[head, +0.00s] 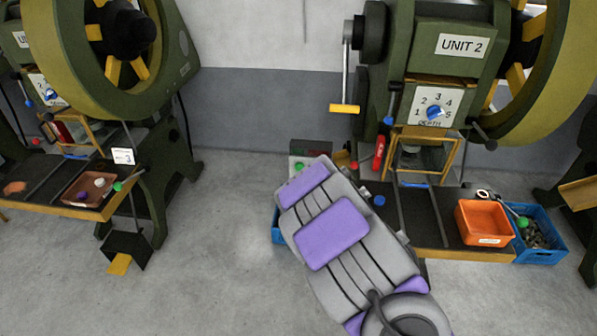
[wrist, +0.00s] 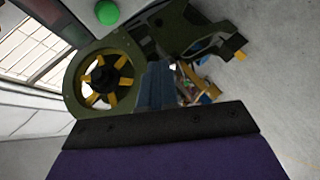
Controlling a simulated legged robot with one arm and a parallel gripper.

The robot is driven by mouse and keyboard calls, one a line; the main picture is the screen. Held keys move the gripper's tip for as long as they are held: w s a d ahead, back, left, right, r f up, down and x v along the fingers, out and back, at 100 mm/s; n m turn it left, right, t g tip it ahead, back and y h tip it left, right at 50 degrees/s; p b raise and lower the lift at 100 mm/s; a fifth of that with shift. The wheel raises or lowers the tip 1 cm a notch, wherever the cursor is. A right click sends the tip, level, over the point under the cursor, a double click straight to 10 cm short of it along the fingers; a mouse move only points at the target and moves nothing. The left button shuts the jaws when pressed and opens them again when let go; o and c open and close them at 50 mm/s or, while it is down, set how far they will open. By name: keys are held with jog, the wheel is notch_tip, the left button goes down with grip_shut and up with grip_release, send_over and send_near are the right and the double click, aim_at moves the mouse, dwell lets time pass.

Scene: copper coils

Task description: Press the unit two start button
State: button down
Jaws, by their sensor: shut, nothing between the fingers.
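The UNIT 2 press (head: 440,70) stands at the right in the head view, its name on a white plate. A green button (head: 299,166) shows at the left end of its table, just beyond my arm. A second green button (head: 522,222) is at the table's right end. A red button (head: 353,164) and a blue one (head: 379,200) sit beside my arm. No start label is readable. In the wrist view my gripper (wrist: 156,70) is shut and empty. A green round knob (wrist: 106,12) shows at the top, apart from the fingers. In the head view my arm hides the gripper.
An orange bin (head: 484,222) and a blue crate (head: 543,235) stand at the table's right. A numbered dial (head: 434,105) and a crank with a yellow handle (head: 344,108) are on the press. Another press (head: 110,60) stands left. Open concrete floor lies between.

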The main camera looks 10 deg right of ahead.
jog(key=w+d+p, duration=0.2)
jog(key=w, duration=0.6)
jog(key=shift+w+p, duration=0.2)
jog(key=shift+p, duration=0.2)
jog(key=shift+d, duration=0.1)
dwell(0.6)
jog(key=shift+w+r, duration=0.1)
jog(key=shift+w, duration=0.1)
dwell(1.3)
jog(key=shift+w, duration=0.2)
